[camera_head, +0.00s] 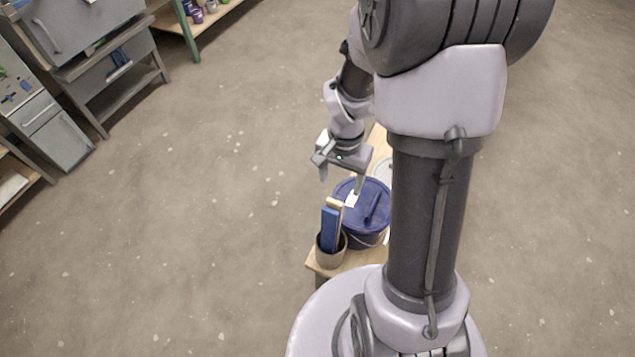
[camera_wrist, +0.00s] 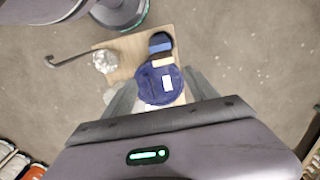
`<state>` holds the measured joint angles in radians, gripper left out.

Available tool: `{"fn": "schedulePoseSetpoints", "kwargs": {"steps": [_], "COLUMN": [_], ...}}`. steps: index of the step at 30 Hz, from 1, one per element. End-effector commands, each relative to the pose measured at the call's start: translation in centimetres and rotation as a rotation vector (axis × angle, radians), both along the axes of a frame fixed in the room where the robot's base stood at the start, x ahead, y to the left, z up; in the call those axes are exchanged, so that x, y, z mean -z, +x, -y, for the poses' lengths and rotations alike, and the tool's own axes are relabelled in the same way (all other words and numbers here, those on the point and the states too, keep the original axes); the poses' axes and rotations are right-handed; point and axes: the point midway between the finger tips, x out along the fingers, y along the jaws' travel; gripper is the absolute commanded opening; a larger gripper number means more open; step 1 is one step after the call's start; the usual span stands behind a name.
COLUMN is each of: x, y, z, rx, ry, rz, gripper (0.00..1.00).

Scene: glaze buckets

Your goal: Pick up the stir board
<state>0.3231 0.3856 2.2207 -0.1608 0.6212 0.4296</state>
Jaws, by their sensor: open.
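A grey cup (camera_head: 331,252) stands at the near end of a small wooden bench. A blue board (camera_head: 329,230) and a tan wooden board (camera_head: 335,204) stick up from it; I cannot tell which is the stir board. The blue board (camera_wrist: 160,47) and tan board (camera_wrist: 162,62) also show in the wrist view, at the bucket's far edge. My gripper (camera_head: 341,180) is open and empty above and behind the cup, near the lidded blue bucket (camera_head: 372,232). In the wrist view its fingers (camera_wrist: 160,77) straddle the bucket in the picture, apart from the boards.
The wooden bench (camera_wrist: 126,55) also bears a pale jar (camera_wrist: 105,62), with a dark bent rod (camera_wrist: 72,58) reaching past the bench edge. A white label lies on the bucket lid. Grey cabinets (camera_head: 75,145) and shelves stand at the left. The floor between is clear.

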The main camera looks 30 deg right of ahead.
Motion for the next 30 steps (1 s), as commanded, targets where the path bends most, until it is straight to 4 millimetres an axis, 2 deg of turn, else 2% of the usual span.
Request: {"fn": "schedulePoseSetpoints", "kwargs": {"steps": [1,3,6,9,16,23,29,30], "x": [2.2,4.5,7.5,9.6,11.8,16.1,15.9,15.9], "y": [-0.1,-0.1,-0.1,-0.1,0.0,0.2,0.3,0.3], "z": [-0.1,-0.1,-0.1,-0.2,-0.3,-0.7,-0.7,-0.7], "rx": [-0.001,0.0,-0.002,0.0,-0.003,-0.003,-0.002,-0.002], "ry": [0.001,0.002,0.001,0.002,0.001,0.001,0.001,0.001], "rz": [-0.005,-0.004,-0.003,-0.003,-0.001,-0.002,0.001,0.001], "gripper": [0.67,0.67,0.67,0.67,0.67,0.67,0.67,0.59]}}
